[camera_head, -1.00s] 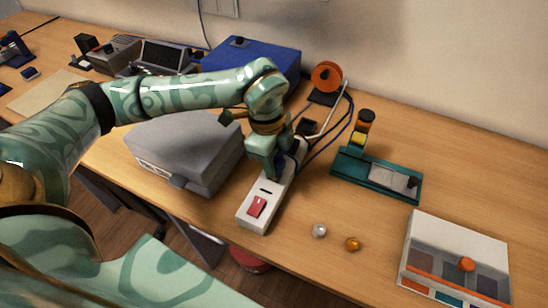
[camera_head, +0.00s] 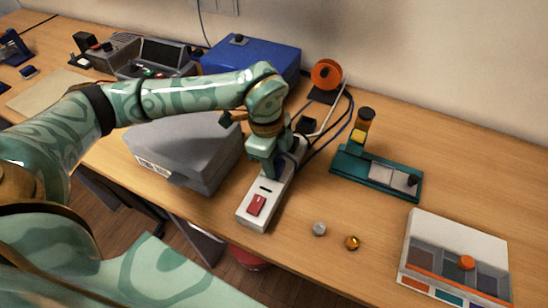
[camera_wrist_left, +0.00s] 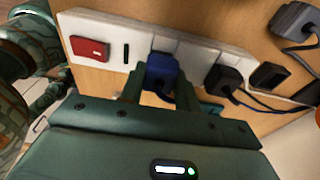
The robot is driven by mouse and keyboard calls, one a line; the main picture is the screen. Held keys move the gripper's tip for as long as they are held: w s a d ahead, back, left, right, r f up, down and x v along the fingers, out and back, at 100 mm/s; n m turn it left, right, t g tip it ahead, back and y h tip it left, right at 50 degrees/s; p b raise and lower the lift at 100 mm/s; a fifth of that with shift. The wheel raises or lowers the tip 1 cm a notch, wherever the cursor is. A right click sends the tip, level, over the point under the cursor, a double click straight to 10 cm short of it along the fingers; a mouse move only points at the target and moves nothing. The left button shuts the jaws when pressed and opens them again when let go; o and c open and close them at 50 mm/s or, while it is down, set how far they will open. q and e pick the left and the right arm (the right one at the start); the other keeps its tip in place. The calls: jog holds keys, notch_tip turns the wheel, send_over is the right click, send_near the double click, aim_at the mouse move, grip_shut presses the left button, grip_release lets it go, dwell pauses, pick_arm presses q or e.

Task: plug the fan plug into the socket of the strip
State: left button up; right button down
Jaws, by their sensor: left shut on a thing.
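The white power strip (camera_head: 251,214) lies on the desk, with a red switch (camera_head: 256,205) at its near end. It also crosses the top of the left wrist view (camera_wrist_left: 120,38). My left gripper (camera_head: 266,168) is over the strip, pointing down. In the left wrist view its fingers (camera_wrist_left: 160,88) are shut on a blue plug (camera_wrist_left: 161,70), which is at the strip's socket nearest the switch. I cannot tell whether the plug is fully seated. A black plug (camera_wrist_left: 225,79) with a cable is at a socket beside it. My right gripper is not in view.
A grey box (camera_head: 185,150) stands close left of the strip. A teal tray (camera_head: 376,174) is to the right, and cables run behind the strip. A grey plug (camera_wrist_left: 296,20) lies off the strip.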

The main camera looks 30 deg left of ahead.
pick_arm(q)
jog(key=shift+f+b, duration=0.3)
jog(key=shift+f, duration=0.4)
jog(key=o, duration=1.1)
jog(key=shift+c, duration=0.2)
jog(key=shift+r, duration=0.1)
notch_tip(320, 180, up, 16)
jog(key=a+p, duration=0.2)
jog(key=shift+p, duration=0.4)
